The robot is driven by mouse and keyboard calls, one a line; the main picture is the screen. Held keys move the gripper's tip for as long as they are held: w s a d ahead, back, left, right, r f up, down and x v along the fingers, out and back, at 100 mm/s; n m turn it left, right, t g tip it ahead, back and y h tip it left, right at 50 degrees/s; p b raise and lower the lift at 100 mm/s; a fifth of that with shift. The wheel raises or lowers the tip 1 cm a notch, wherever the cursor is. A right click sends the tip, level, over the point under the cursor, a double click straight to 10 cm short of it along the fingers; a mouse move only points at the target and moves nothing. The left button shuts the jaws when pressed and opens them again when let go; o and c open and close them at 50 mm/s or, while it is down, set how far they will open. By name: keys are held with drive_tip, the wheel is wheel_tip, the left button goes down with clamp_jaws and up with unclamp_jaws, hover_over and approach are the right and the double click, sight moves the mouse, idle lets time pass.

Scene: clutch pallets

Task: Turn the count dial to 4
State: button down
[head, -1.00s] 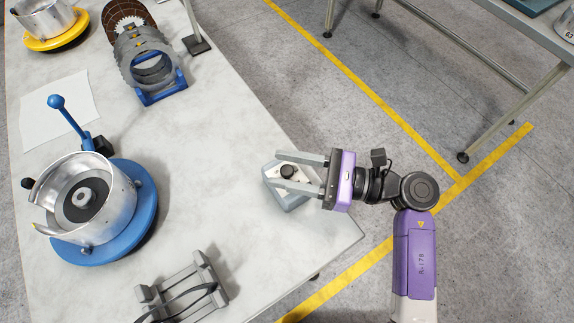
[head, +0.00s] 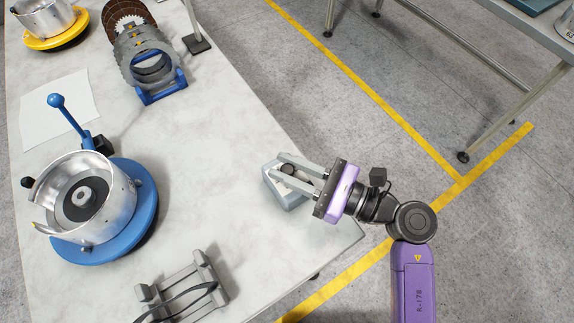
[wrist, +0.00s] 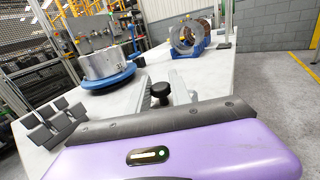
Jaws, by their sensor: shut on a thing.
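In the wrist view the knob (wrist: 160,89) shows between the fingers. The dial's marks are too small or hidden to read, so its setting cannot be told.
A blue-based metal drum (head: 92,195) stands at left, and a grey rack with dark straps (head: 205,272) at the front. A blue cradle of rings (head: 165,87) stands farther back. The tabletop between them and the box is clear.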

drive_tip(key=m+t+h+p, duration=0.1)
drive_tip(key=m+t+h, duration=0.1)
drive_tip(key=t, duration=0.1)
drive_tip(key=m+t+h+p, duration=0.1)
drive_tip(key=m+t+h, duration=0.1)
drive_tip(key=shift+s+a+r+m+t, duration=0.1)
drive_tip(key=shift+s+m+t, duration=0.05)
drive_tip(key=shift+m+t, duration=0.2)
drive_tip(key=m+t+h+p, duration=0.1)
drive_tip(key=m+h, duration=0.1)
drive_tip(key=h, duration=0.1)
drive_tip(key=m+t+h+p, duration=0.1)
drive_tip(key=m+t+h, duration=0.1)
drive_tip(key=h, duration=0.1)
drive_tip(key=shift+t+p, duration=0.25)
drive_tip(key=shift+p, duration=0.15)
drive_tip(key=shift+m+h, duration=0.25)
drive_tip(key=shift+h, duration=0.05)
drive_tip(key=c, duration=1.2)
unclamp_jaws()
drive_tip(key=shift+c, duration=0.2)
